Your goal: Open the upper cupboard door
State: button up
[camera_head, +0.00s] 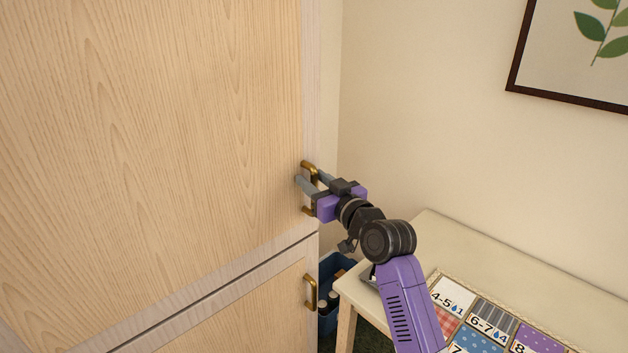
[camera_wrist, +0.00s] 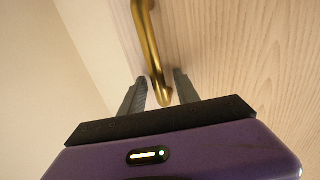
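The upper cupboard door (camera_head: 160,130) is a large pale wood panel and looks shut. Its brass handle (camera_head: 308,167) is upright near the door's right edge. In the wrist view the handle (camera_wrist: 149,45) runs down between the two grey fingers. My gripper (camera_head: 310,182) is at the handle, with one finger on each side of it. In the wrist view the gripper (camera_wrist: 160,88) is open, with gaps between the fingers and the brass. The head view hides part of the handle behind the gripper.
A lower door with its own brass handle (camera_head: 310,292) is below the upper one. A cream table (camera_head: 450,240) with a patterned board (camera_head: 490,325) stands at the right, under my arm. A blue bin (camera_head: 328,268) with items sits between cupboard and table. A framed leaf picture (camera_head: 515,75) hangs on the wall.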

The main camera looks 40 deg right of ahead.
grip_shut()
dwell(1.3)
